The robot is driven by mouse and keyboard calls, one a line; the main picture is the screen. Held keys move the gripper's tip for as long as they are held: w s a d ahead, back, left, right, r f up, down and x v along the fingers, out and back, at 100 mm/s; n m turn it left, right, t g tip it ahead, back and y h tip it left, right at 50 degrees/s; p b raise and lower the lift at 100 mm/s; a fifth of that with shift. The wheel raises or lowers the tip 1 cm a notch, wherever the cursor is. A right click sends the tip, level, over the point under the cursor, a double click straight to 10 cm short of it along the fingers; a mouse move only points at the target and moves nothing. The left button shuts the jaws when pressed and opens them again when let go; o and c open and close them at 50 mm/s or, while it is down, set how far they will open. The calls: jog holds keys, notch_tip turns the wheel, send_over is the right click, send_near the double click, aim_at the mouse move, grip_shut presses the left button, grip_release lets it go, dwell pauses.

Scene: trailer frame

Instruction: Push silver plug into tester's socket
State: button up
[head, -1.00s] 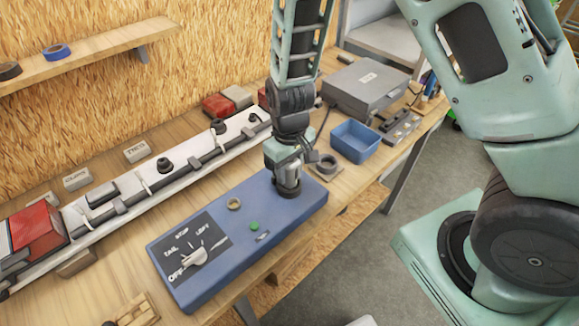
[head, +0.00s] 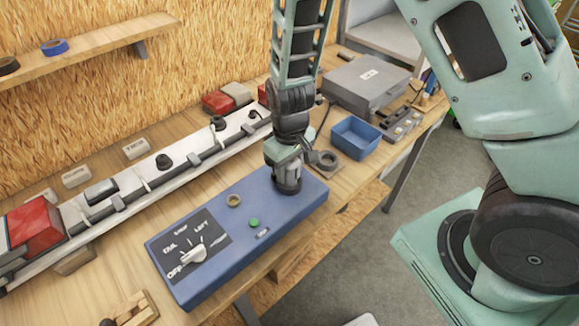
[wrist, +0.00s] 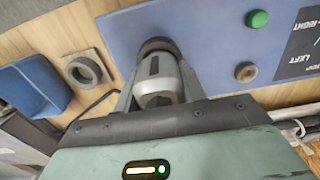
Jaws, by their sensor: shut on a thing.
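The silver plug (wrist: 157,82) is held between my gripper's fingers (wrist: 152,95), its front end at a dark round socket (wrist: 158,46) on the blue tester (wrist: 115,28). The plug looks lined up with the socket and touching or inside it; how deep it sits I cannot tell. In the head view my gripper (head: 287,170) points down over the right end of the tester (head: 308,193), and the plug is mostly hidden there. The tester has a white knob (head: 193,253) on a black label panel, a green button (head: 253,223) and a brass ring (head: 233,200).
A grey ring-shaped holder (head: 327,160) and a blue bin (head: 356,138) stand right of the tester. A grey case (head: 366,85) lies behind. A white light bar with red lamps (head: 34,232) runs along the back. The bench front edge is close to the tester.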

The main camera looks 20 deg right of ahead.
jog(key=shift+f+b, duration=0.45)
jog(key=shift+f, duration=0.2)
jog(key=o, duration=1.2)
jog(key=shift+c, duration=0.2)
jog(key=shift+r+p, duration=3.05)
jog(key=shift+r, duration=0.55)
jog(key=shift+a, duration=0.1)
